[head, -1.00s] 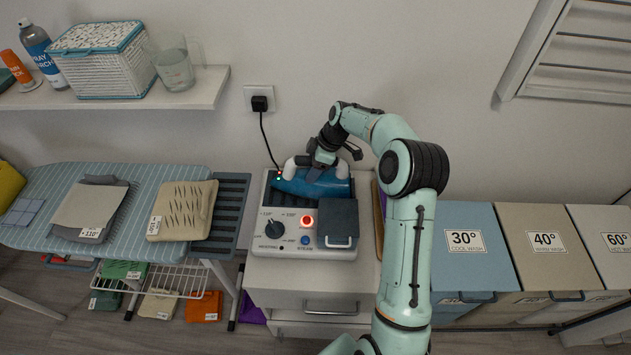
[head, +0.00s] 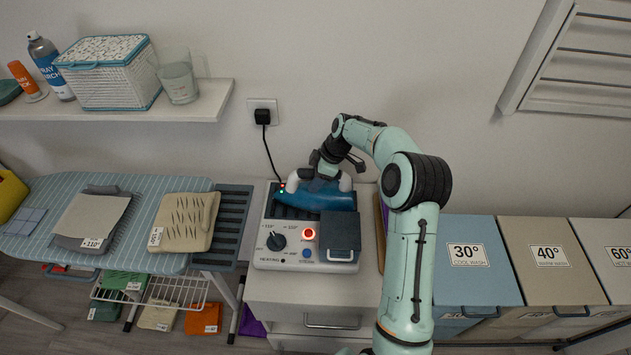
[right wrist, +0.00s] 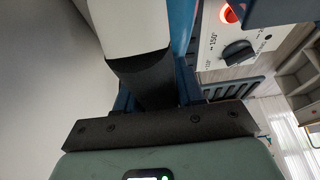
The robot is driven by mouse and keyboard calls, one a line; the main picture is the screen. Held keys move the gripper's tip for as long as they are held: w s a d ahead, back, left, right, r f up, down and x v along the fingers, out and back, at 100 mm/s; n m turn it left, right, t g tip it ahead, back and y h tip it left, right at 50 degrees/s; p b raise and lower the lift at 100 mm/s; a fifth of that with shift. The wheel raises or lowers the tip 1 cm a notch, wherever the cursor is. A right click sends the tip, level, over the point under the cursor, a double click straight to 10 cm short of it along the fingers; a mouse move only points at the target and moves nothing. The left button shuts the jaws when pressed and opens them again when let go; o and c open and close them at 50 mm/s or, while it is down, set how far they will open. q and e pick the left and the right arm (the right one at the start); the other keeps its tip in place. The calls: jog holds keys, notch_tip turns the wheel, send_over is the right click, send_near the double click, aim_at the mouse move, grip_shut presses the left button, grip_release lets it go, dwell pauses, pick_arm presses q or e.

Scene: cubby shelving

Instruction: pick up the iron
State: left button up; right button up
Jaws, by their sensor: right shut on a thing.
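The iron (head: 318,201) has a blue body and a white handle. It is at the back of the grey control station (head: 270,262), over its dark slotted bed. I cannot tell whether it touches the bed. My right gripper (head: 320,183) comes down from above and is shut on the iron's handle, hiding the middle of it. In the right wrist view the white handle (right wrist: 136,28) runs up from the dark fingers, with a strip of the blue body (right wrist: 182,25) beside it. My left gripper is not in view.
The station has a knob, a lit red button (head: 309,234) and a dark block (head: 341,231). A black plug (head: 262,117) and cord hang behind it. The ironing board (head: 143,200) with folded cloths is to the left, wash bins (head: 478,262) to the right. A shelf (head: 150,114) is upper left.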

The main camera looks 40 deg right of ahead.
notch_tip(320, 180, up, 20)
jog(key=shift+w+r, duration=0.15)
jog(key=shift+r, duration=0.05)
